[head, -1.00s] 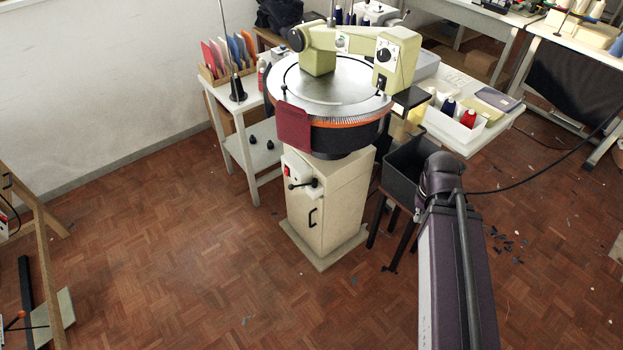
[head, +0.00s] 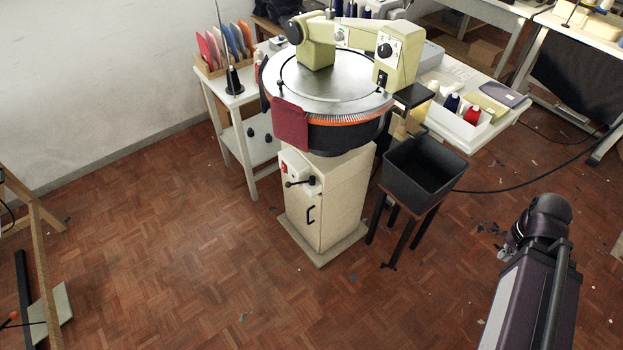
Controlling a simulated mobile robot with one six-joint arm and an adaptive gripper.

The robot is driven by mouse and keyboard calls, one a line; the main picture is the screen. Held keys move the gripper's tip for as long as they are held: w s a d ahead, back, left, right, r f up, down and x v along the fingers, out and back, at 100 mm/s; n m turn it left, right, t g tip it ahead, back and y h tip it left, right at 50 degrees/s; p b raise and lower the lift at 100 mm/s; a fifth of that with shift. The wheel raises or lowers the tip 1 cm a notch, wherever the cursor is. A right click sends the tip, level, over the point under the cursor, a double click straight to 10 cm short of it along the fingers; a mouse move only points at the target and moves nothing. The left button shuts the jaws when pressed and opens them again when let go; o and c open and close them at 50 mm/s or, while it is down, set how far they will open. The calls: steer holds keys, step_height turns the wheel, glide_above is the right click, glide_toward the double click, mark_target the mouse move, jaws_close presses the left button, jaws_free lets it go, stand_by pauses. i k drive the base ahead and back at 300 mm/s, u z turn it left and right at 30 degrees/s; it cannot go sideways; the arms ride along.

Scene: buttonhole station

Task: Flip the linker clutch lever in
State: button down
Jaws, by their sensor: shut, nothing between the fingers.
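The linker (head: 330,85) is a round dial machine with a pale green head, on a cream cabinet pedestal (head: 335,205). A black lever with a ball knob (head: 300,182), seemingly the clutch lever, sits on the upper front of the pedestal. It lies nearly level, its knob to the left of its pivot. A red switch (head: 284,168) is just above and left of it. My arm stands at the lower right, well apart from the lever. My gripper is not visible; the arm's far end is hidden or too unclear to make out.
A black bin (head: 425,165) on a dark stand is right of the pedestal. A dark red cloth piece (head: 291,125) hangs from the dial above the lever. A white side table (head: 235,100) is on the left. Floor (head: 190,250) in front is clear.

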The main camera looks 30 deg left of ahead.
mark_target(312, 181)
steer(key=z, duration=0.3)
steer(key=k, duration=1.15)
steer(key=u, duration=1.6)
steer(key=i, duration=0.65)
steer(key=z, duration=0.15)
